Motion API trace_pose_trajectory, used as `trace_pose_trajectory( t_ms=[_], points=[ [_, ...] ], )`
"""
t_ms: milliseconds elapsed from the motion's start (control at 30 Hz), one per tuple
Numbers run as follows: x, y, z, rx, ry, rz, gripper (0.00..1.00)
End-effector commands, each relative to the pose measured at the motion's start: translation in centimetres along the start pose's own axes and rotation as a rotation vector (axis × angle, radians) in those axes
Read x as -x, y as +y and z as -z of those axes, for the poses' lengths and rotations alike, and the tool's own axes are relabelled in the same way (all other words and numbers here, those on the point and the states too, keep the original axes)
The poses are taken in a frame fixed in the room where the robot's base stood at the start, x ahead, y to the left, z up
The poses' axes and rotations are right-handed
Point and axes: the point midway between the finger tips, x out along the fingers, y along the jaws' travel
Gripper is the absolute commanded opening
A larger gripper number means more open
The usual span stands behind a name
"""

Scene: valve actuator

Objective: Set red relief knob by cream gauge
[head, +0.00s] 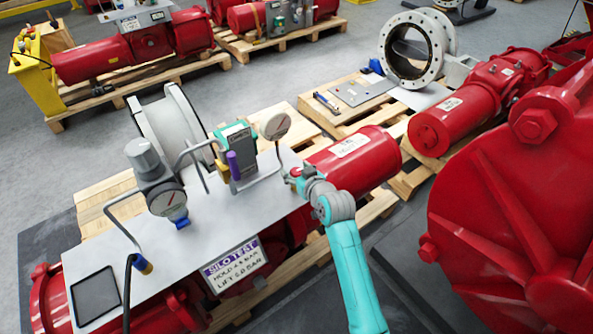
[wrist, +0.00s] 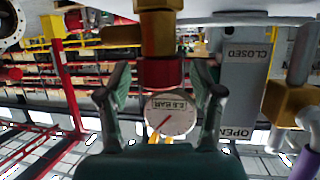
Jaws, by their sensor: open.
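The red relief knob (wrist: 163,72) sits between the fingers of my gripper (wrist: 160,88) in the wrist view, below a brass fitting (wrist: 158,25). My gripper is open, with a gap showing on both sides of the knob. A round pale dial with a red needle (wrist: 171,116) shows just below the knob in that view; its lettering appears upside down. In the head view my gripper (head: 300,174) is at the plate's right edge, with a bit of red at its tip. The cream gauge (head: 276,126) stands behind it on a stem, its needle too small to read.
A grey gauge assembly (head: 167,200), a teal device (head: 236,142) and bent pipes stand on the pale plate (head: 200,245). A sign headed SILO TEST (head: 235,264) hangs at its front. The wrist view shows a CLOSED/OPEN plate (wrist: 240,90). A large red housing (head: 510,200) stands at right.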

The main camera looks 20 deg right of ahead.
Motion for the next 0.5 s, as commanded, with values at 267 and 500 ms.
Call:
trace_pose_trajectory(
  t_ms=[267, 500],
  points=[
    [0.02, -0.01, -0.02, 0.0, 0.0, 0.0, 0.38],
    [0.02, 0.0, -0.03, 0.0, -0.001, 0.001, 0.05]
  ],
)
